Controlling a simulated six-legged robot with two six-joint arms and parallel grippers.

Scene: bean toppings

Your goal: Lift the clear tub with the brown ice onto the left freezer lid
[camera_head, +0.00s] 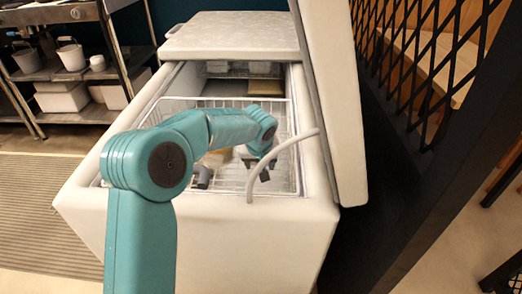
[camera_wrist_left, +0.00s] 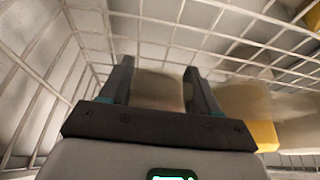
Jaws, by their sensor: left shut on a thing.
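My left gripper (camera_wrist_left: 157,72) is down inside the wire basket of the open chest freezer. Its two dark fingers stand on either side of a blurred, see-through brownish thing, which I take to be the clear tub (camera_wrist_left: 158,88); the gripper is shut on it. In the head view my teal left arm reaches over the freezer's front edge and hides most of the gripper and tub. A flat, closed white freezer lid (camera_head: 232,38) lies at the back. Another lid (camera_head: 335,100) stands raised on the right. My right gripper is not in view.
The wire basket (camera_head: 296,128) surrounds the gripper closely. A pale container with a yellow-brown part (camera_wrist_left: 262,135) sits right of the gripper in the wrist view. The closed lid's top looks clear.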

